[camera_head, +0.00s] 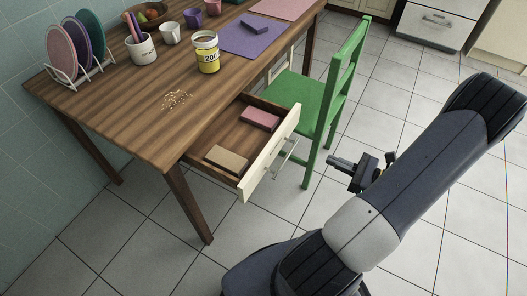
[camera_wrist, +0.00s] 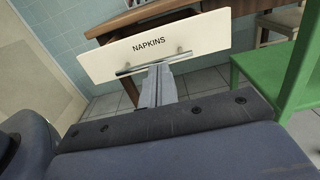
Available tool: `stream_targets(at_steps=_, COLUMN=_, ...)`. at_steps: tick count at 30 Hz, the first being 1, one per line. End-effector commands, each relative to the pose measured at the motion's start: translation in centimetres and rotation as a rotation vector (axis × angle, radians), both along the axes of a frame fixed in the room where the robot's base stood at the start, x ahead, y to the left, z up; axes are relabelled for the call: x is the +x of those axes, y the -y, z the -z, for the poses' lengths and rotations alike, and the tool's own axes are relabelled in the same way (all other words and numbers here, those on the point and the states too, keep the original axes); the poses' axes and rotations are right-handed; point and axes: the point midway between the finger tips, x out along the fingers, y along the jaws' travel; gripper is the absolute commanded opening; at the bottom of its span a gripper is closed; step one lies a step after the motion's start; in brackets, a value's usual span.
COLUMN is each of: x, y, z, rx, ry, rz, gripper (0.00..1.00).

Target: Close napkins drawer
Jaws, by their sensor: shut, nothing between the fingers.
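The napkins drawer stands open under the wooden table. Its cream front (camera_head: 262,160) faces my gripper, and a metal bar handle (camera_head: 285,157) is on it. A pink napkin stack (camera_head: 260,118) and a tan one (camera_head: 226,158) lie inside. In the wrist view the front (camera_wrist: 120,52) reads "NAPKINS", with the handle (camera_wrist: 127,70) below the word. My gripper (camera_head: 331,161) is shut and empty, to the right of the handle and apart from it in the head view. In the wrist view my gripper (camera_wrist: 157,72) points at the handle's middle and overlaps it.
A green chair (camera_head: 307,100) stands close behind the drawer, also at right in the wrist view (camera_wrist: 280,75). The table top (camera_head: 130,105) holds a plate rack (camera_head: 75,75), mugs, a yellow tin (camera_head: 207,55) and crumbs (camera_head: 176,99). Tiled floor in front is clear.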

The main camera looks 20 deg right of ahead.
Motion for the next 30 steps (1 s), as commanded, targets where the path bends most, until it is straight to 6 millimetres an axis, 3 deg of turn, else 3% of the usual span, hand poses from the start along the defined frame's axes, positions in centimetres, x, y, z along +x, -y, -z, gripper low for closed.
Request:
stream_targets(at_steps=8, x=1.5, y=-1.2, z=0.0, rx=0.0, ry=0.0, rz=-0.005, gripper=0.0)
stream_targets(at_steps=21, x=7.4, y=-5.9, z=0.1, rx=-0.001, ry=-0.001, rz=-0.006, gripper=0.0)
stream_targets(at_steps=30, x=10.4, y=-8.1, z=0.0, rx=-0.001, ry=0.0, rz=-0.003, gripper=0.0)
